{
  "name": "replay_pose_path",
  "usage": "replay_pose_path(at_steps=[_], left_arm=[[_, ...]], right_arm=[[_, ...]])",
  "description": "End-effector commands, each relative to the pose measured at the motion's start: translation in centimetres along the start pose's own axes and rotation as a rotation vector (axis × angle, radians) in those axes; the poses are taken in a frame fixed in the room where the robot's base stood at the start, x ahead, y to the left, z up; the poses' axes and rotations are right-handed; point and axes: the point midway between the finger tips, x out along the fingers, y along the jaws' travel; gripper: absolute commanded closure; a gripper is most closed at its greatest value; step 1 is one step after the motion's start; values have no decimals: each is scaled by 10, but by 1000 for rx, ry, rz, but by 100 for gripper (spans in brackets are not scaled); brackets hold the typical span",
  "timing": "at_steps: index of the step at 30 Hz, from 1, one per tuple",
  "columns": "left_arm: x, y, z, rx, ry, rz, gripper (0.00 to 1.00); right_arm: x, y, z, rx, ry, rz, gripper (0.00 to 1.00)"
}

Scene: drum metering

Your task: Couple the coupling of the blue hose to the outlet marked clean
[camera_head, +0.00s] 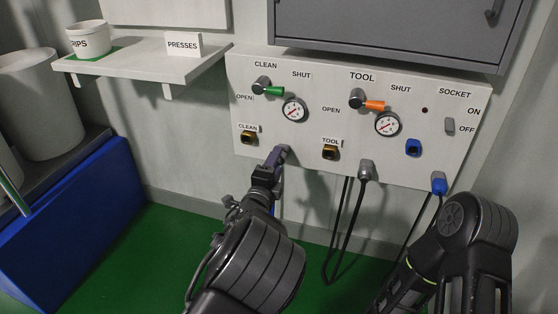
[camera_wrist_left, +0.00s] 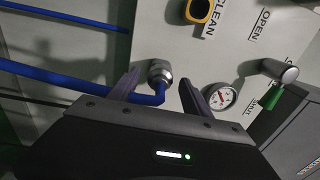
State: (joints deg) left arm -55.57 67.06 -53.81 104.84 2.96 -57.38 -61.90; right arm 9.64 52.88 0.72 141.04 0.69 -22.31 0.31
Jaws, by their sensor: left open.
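The clean outlet (camera_head: 249,137), a brass-yellow and dark socket under a CLEAN label, sits low on the left of the white panel. In the left wrist view the clean outlet (camera_wrist_left: 198,10) is at the top edge. The metal coupling (camera_wrist_left: 159,74) of the blue hose (camera_wrist_left: 147,98) is at the panel, apart from the clean outlet. My left gripper (camera_head: 281,154) is at the panel's lower edge, to the right of and below that outlet. Its open fingers stand either side of the coupling in the left wrist view. In the head view the gripper mostly hides the coupling. My right gripper is out of view.
The panel (camera_head: 300,150) also carries the tool outlet (camera_head: 331,152), a green-handled valve (camera_head: 270,90), an orange-handled valve (camera_head: 371,104) and gauges. A grey coupling (camera_head: 366,170) and a blue plug (camera_head: 439,186) hang at its lower edge on dark lines. A shelf (camera_head: 145,60) juts out at left.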

Motion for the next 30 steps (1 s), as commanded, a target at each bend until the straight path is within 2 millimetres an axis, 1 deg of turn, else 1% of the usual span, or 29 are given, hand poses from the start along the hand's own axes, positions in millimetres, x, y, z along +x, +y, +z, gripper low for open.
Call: replay_pose_path(at_steps=[3, 7, 30], left_arm=[[8, 1, 0, 0, 0, 0, 43], [11, 0, 0, 1, 0, 1, 43], [12, 0, 0, 0, 0, 1, 43]], right_arm=[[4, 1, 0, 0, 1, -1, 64], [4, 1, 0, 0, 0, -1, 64], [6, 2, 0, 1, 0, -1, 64]])
